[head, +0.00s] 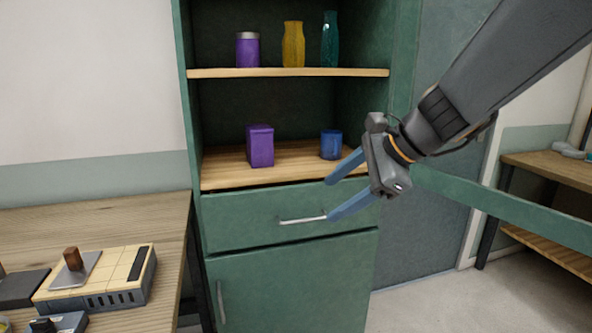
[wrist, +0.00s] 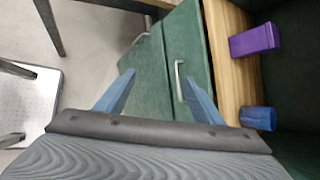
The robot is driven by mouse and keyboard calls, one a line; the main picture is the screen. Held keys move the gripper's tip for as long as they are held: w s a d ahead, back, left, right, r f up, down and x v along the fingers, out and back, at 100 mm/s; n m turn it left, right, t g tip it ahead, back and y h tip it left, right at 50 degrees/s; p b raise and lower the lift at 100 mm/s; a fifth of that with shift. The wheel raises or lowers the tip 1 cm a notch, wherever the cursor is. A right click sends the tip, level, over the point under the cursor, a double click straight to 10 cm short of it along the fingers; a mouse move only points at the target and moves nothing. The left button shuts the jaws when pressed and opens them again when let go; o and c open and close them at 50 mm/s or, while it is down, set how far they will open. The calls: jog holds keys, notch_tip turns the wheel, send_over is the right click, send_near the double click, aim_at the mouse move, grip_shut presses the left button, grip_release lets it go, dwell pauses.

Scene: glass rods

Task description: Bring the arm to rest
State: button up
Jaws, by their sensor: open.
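My gripper (head: 330,199) is at the end of my arm, which reaches in from the upper right of the head view. Its two blue fingers are spread apart with nothing between them. It hangs in front of the green cabinet (head: 290,285), near the right end of the drawer (head: 250,222). The drawer looks shut, and its metal handle (head: 302,220) shows just left of the lower fingertip. In the wrist view the open fingers (wrist: 158,82) point at the cabinet front, and the handle (wrist: 179,80) shows near the right finger. I cannot tell whether it touches the handle.
A purple box (head: 260,146) and a blue cup (head: 331,145) stand on the lower shelf (head: 225,177). A purple jar (head: 248,50), a yellow bottle (head: 293,45) and a teal bottle (head: 330,40) stand above. A wooden table (head: 150,215) with equipment stands left; another bench (head: 560,165) is right.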

jog(key=s+d+f+n+g+h, duration=0.2)
jog(key=s+d+f+n, duration=0.3)
jog(key=s+f+n, duration=0.3)
jog(key=s+d+f+n+g+h, duration=0.3)
jog(key=s+d+f+n+h, duration=0.2)
jog(key=s+f+n, duration=0.3)
notch_tip(320, 180, down, 4)
jog(key=shift+d+r, duration=0.1)
jog(key=shift+d, duration=0.3)
